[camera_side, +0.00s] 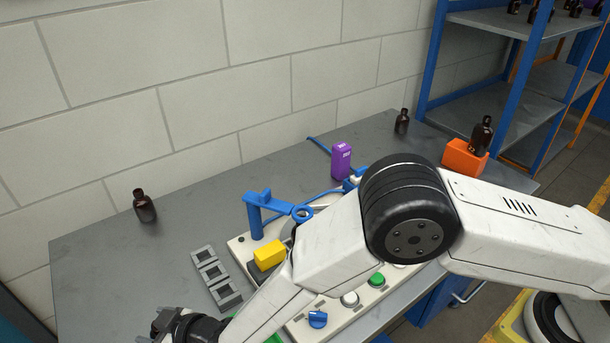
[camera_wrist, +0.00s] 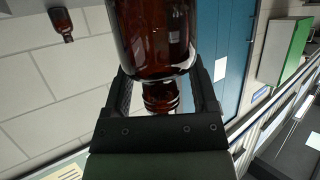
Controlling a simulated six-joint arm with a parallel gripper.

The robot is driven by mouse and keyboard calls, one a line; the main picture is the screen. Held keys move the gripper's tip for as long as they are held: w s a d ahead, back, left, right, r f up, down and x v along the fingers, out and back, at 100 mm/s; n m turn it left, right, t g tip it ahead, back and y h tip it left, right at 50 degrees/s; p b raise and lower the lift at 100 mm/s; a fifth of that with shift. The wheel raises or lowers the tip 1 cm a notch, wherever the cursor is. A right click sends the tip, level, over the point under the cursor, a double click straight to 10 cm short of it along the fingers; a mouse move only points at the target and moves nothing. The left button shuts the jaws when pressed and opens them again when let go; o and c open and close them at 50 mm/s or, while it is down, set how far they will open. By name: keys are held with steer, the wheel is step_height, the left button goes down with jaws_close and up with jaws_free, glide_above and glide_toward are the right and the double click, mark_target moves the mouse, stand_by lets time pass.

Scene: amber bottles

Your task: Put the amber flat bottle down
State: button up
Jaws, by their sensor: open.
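A dark amber bottle (camera_wrist: 153,40) fills the top middle of the wrist view, with its ridged neck (camera_wrist: 160,97) towards my gripper (camera_wrist: 162,98). The neck is between the two black fingers, and the fingers stand apart with gaps beside it. My gripper is open around the neck. I take this to be the flat bottle, but its shape is hard to judge here. In the side view my gripper (camera_side: 165,322) is at the bottom edge, partly cut off, and I cannot make out that bottle there.
A small dark bottle (camera_side: 144,205) stands on the grey table (camera_side: 110,262) at the left; another (camera_side: 402,121) stands at the back. A bottle (camera_side: 482,135) is at an orange block (camera_side: 464,158). A purple box (camera_side: 341,161), yellow block (camera_side: 269,254) and grey slotted holder (camera_side: 216,278) are mid-table.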

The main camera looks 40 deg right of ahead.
steer(key=v, duration=1.1)
steer(key=shift+s+d, duration=0.25)
steer(key=shift+r, duration=0.1)
stand_by(0.5)
steer(key=w+d+r+m+g+h, duration=0.2)
steer(key=d+r, duration=0.1)
steer(key=d, duration=0.9)
steer(key=w+d+r+m+g+h, duration=0.2)
steer(key=w+d+h, duration=0.1)
steer(key=d, duration=0.9)
steer(key=s+d+r+m+g+h, duration=0.1)
steer(key=s+d+g, duration=0.1)
steer(key=s+d, duration=0.4)
steer(key=s+d+r+m+g+h, duration=0.1)
steer(key=s+d, duration=0.5)
steer(key=d, duration=0.6)
steer(key=shift+d+r+m+g+h, duration=0.2)
steer(key=shift+d+m+g+h, duration=0.1)
steer(key=shift+m+g, duration=0.35)
